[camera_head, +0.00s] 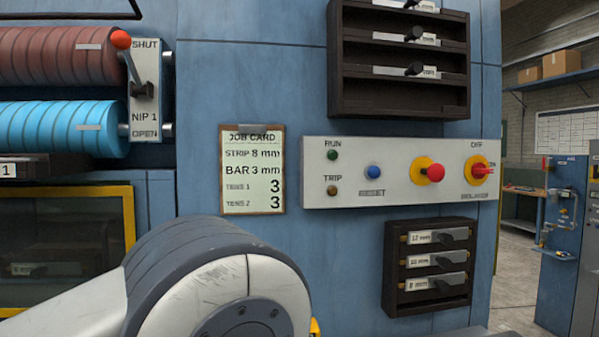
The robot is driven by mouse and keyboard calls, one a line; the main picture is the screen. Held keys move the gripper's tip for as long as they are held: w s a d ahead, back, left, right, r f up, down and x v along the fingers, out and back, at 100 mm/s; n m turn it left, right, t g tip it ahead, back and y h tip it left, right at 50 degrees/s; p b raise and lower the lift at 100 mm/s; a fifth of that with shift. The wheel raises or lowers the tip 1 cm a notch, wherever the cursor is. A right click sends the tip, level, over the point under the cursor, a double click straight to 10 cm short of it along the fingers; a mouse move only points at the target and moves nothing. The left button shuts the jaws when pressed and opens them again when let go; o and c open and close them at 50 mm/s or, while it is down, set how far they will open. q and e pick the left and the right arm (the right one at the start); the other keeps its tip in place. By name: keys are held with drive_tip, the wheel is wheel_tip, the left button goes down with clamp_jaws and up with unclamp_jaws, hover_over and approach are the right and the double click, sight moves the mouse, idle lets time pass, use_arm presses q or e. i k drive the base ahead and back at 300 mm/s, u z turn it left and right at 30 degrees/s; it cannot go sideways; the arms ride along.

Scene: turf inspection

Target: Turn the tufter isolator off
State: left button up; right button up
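The isolator (479,170) is a red rotary handle on a yellow round plate at the right end of the pale control panel (400,198). OFF is printed above it, ON to its right and a label reading ISOLATOR below. The red handle lies roughly level, its end towards ON. Nothing touches it. Neither of my grippers shows. A large white and grey link of my arm fills the lower left foreground, well left of the isolator and below the panel.
Left of the isolator are a red button (436,172) on yellow, a blue reset button (373,172), and RUN and TRIP lamps. A dark rack (398,103) is above the panel; another rack (428,308) with labelled handles is below. A job card (252,207) hangs left.

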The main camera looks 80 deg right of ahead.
sight(478, 170)
drive_tip(key=z, duration=2.2)
drive_tip(key=k, duration=0.15)
drive_tip(key=u, duration=1.6)
drive_tip(key=i, duration=0.25)
drive_tip(key=z, duration=2.5)
